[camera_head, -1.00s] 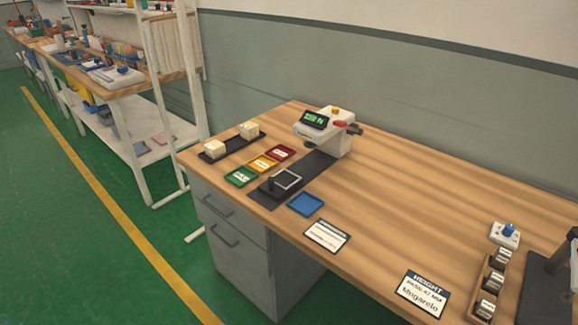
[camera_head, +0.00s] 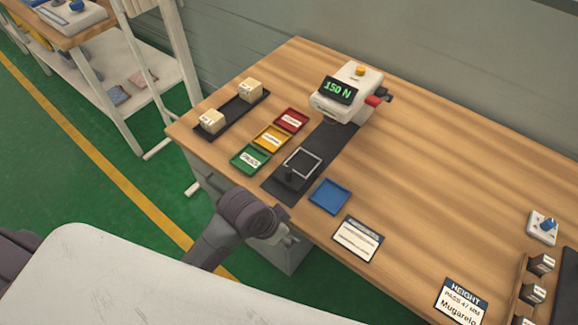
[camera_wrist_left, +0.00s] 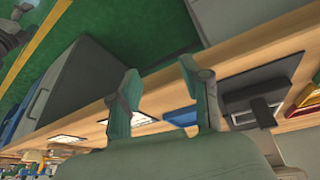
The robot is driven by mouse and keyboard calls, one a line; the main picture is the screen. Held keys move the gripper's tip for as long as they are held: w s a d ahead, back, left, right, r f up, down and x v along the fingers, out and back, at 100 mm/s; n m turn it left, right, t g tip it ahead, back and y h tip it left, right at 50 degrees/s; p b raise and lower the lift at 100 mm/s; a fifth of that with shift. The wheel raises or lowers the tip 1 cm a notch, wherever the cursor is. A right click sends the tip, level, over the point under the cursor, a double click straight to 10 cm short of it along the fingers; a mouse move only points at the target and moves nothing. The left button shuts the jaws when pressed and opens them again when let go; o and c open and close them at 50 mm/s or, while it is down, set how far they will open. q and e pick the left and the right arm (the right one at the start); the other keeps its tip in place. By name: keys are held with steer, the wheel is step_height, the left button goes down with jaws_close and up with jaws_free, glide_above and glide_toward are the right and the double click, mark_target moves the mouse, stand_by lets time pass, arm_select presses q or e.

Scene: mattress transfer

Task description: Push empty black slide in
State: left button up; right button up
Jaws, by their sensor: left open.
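The black slide (camera_head: 301,166) lies on a dark track (camera_head: 335,143) that runs back to a white press-like device (camera_head: 345,95) with a display reading 150 N. The slide has a square frame that looks empty and a dark upright knob on its front end. The slide and its knob also show at the right in the left wrist view (camera_wrist_left: 262,97). My left gripper (camera_head: 287,241) is off the table's front edge, in front of the slide and apart from it. In the left wrist view its two fingers (camera_wrist_left: 160,72) are spread with nothing between them. My right gripper is not in view.
Green (camera_head: 250,158), yellow (camera_head: 271,138) and red (camera_head: 291,121) trays stand left of the track, a blue tray (camera_head: 329,196) right of it. A black holder (camera_head: 238,107) bears two pale blocks. A card (camera_head: 358,238) lies near the front edge. The table's right middle is clear.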

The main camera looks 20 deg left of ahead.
arm_select(q)
steer(key=w+d+r+m, duration=0.1)
steer(key=w+r+m, duration=0.1)
steer(key=w+d+r+m, duration=0.2)
steer(key=shift+w+d+g+h, duration=0.25)
steer(key=shift+d+g+h, duration=0.05)
steer(key=shift+h, duration=0.1)
steer(key=w+r+m, duration=0.2)
steer(key=w+r+m+g, duration=0.1)
steer(key=m, duration=0.1)
steer(key=shift+w+d+r+y, duration=0.15)
steer(key=shift+w+d+y, duration=0.1)
steer(key=shift+w+y, duration=0.1)
steer(key=w+a+r+m+y, duration=0.2)
steer(key=w+a+r+m, duration=0.1)
steer(key=w+r, duration=0.1)
step_height(320, 180, up, 5)
steer(key=m+g+y, duration=0.1)
steer(key=m+g, duration=0.1)
glide_above(289, 169)
step_height(289, 169, down, 13)
steer(key=shift+s+f+p, duration=0.15)
steer(key=shift+f+p, duration=0.05)
steer(key=shift+p, duration=0.95)
steer(key=c, duration=0.9)
